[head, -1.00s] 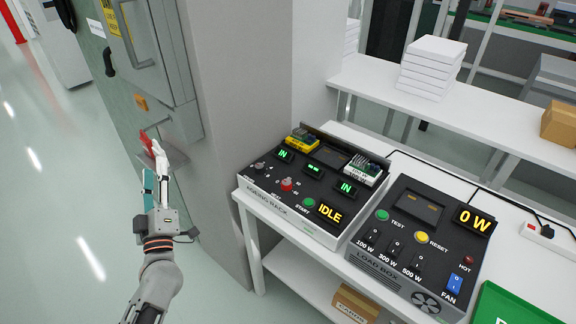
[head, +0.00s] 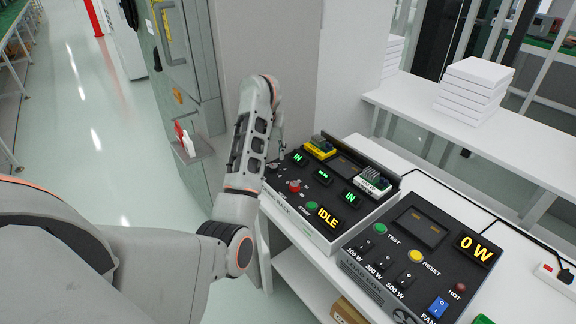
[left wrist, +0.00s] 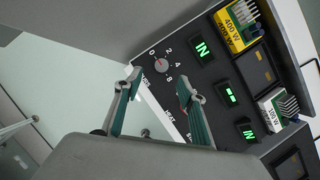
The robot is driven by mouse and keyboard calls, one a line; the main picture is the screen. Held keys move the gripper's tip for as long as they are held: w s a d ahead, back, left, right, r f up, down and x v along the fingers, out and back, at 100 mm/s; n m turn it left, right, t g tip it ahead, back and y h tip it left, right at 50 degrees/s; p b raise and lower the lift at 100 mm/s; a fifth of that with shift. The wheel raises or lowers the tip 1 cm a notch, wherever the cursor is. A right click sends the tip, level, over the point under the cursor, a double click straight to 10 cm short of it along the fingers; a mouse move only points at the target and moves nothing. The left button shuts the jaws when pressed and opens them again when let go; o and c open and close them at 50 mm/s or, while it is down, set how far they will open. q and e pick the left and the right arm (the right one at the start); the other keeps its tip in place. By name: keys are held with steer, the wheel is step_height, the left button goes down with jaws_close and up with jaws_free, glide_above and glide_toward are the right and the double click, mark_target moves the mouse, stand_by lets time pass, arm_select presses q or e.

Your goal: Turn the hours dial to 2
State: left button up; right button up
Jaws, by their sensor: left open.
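The hours dial (left wrist: 161,66) is a small grey knob on the dark panel of the aging rack (head: 330,240). Numbers 0, 2, 4 and 8 are printed around it; I cannot tell for sure where its pointer is. In the left wrist view my left gripper (left wrist: 158,80) is open, with its two teal-padded fingers spread on either side of the dial, which shows between and just beyond the tips. No contact is visible. In the head view my left arm hides most of the gripper at the rack's left end. My right gripper is not in view.
A red knob (head: 295,186), a green start button (head: 312,205) and an IDLE display (head: 328,217) are close by. Yellow (head: 320,148) and white (head: 373,182) modules sit along the rack's back. The load box (head: 425,245) stands to the right. A grey pillar rises behind.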

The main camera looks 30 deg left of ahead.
mark_target(273, 166)
arm_select(q)
steer(key=x, duration=0.7)
steer(key=shift+w+d+f, duration=0.15)
steer(key=shift+f, duration=0.25)
steer(key=c, duration=1.1)
